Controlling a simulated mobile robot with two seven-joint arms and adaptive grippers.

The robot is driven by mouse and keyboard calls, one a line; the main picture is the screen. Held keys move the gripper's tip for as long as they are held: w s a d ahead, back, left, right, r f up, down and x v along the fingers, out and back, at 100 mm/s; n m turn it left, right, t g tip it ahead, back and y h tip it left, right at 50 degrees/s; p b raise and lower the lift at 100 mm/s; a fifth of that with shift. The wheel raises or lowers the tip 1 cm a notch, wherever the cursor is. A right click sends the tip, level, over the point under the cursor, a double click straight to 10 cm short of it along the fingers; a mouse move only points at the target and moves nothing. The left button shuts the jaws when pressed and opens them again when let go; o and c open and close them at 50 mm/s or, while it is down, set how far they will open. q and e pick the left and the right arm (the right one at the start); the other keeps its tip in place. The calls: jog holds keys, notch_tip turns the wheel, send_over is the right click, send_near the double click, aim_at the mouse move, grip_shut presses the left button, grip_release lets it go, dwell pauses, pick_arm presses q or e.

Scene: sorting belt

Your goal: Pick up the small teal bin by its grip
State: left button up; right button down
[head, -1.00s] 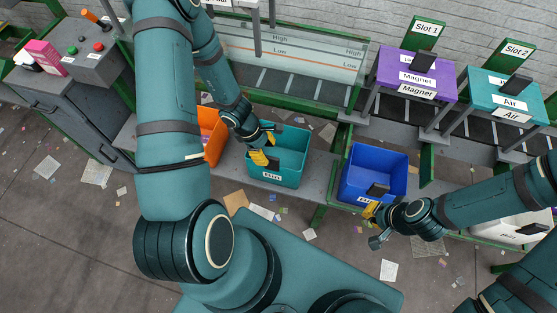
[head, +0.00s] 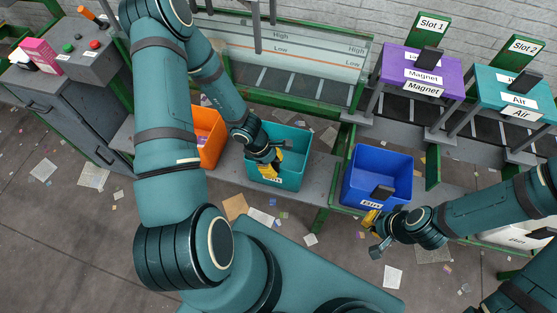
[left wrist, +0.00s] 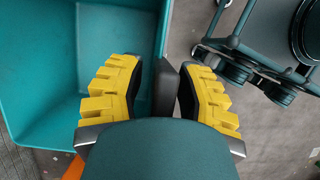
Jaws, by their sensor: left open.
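The small teal bin (head: 296,150) stands on the grey ledge, open side up, with a white label on its front wall. It fills the left of the left wrist view (left wrist: 40,75). Its black grip (left wrist: 166,88) sits on the near wall, between the yellow fingers. My left gripper (head: 270,161) is over this wall, open, with one finger on the inner side and one outside. A gap shows between the grip and the fingers. In the head view the grip is hidden behind the gripper. My right gripper (head: 373,233) is open and empty in front of the blue bin.
An orange bin (head: 207,140) stands close to the left of the teal bin. A blue bin (head: 395,165) with a black grip stands to the right. A clear panel (head: 290,45) is behind. Purple (head: 420,65) and teal (head: 500,90) slot boxes are at the right. Paper scraps litter the floor.

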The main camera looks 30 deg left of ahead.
pick_arm(q)
grip_shut()
jog(key=shift+r, duration=0.1)
